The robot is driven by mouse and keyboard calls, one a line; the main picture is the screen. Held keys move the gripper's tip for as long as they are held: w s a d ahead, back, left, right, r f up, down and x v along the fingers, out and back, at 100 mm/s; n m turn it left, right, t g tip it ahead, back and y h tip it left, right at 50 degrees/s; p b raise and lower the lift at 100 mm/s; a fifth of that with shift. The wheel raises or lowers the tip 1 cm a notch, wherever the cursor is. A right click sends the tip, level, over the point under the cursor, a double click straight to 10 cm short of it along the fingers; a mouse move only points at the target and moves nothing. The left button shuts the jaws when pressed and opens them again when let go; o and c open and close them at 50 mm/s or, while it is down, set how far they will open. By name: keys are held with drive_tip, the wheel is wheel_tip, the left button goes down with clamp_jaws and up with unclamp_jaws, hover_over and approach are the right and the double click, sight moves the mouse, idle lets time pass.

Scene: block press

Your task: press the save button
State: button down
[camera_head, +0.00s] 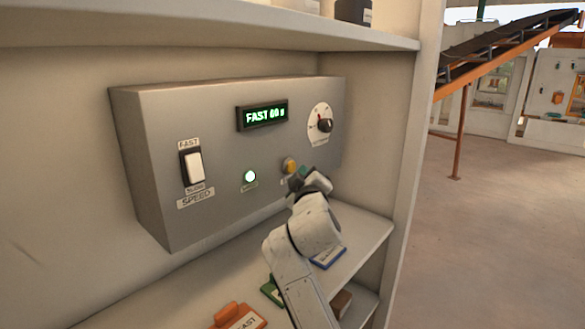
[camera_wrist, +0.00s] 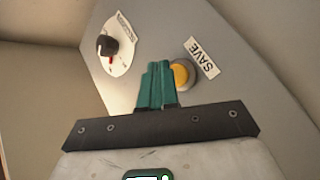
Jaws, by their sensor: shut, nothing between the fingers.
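The save button is a round yellow button (camera_wrist: 181,74) with a pale ring, beside a white SAVE label (camera_wrist: 202,58) in the wrist view. In the head view the yellow button (camera_head: 289,164) shows just above my gripper (camera_head: 300,175). My gripper's green fingers also show in the wrist view (camera_wrist: 156,84), shut and empty. Their tips appear just beside the button; I cannot tell whether they touch it. The grey control box (camera_head: 215,110) carries a display (camera_head: 262,115) reading FAST and digits only partly legible.
The box also has a rocker switch (camera_head: 194,167) labelled SPEED, a lit green lamp (camera_head: 250,176) and a round dial (camera_head: 321,124). Labelled blocks, one orange (camera_head: 238,318) and one blue (camera_head: 328,257), lie on the shelf below. Open floor (camera_head: 490,230) is at right.

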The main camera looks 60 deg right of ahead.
drive_tip(key=s+p, duration=0.1)
drive_tip(key=s, duration=0.1)
drive_tip(key=s+a, duration=0.1)
drive_tip(key=s, duration=0.1)
drive_tip(key=shift+s+p, duration=0.3)
drive_tip(key=shift+p, duration=0.05)
idle(0.8)
